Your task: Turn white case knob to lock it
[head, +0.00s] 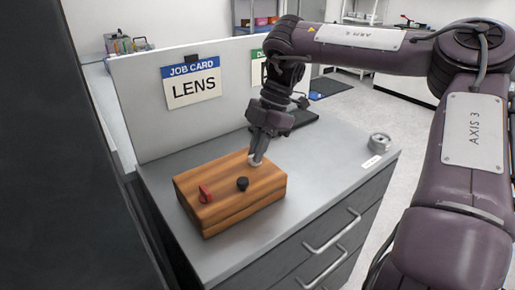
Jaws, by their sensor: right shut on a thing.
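A wooden case (228,205) lies closed on the grey cabinet top (304,190). On its lid are a red knob (205,194) at the left, a black knob (242,184) in the middle and a white knob (253,162) at the far right. My right gripper (257,158) comes down from above and is shut on the white knob, which its fingers partly cover. The knob's exact angle is too small to tell. My left gripper is not in view.
A white panel (153,110) with a LENS job card (193,87) stands behind the case. A dark flat object (299,119) lies behind my right gripper. A round metal part (380,142) sits by a small label at the right. The cabinet top between case and metal part is clear.

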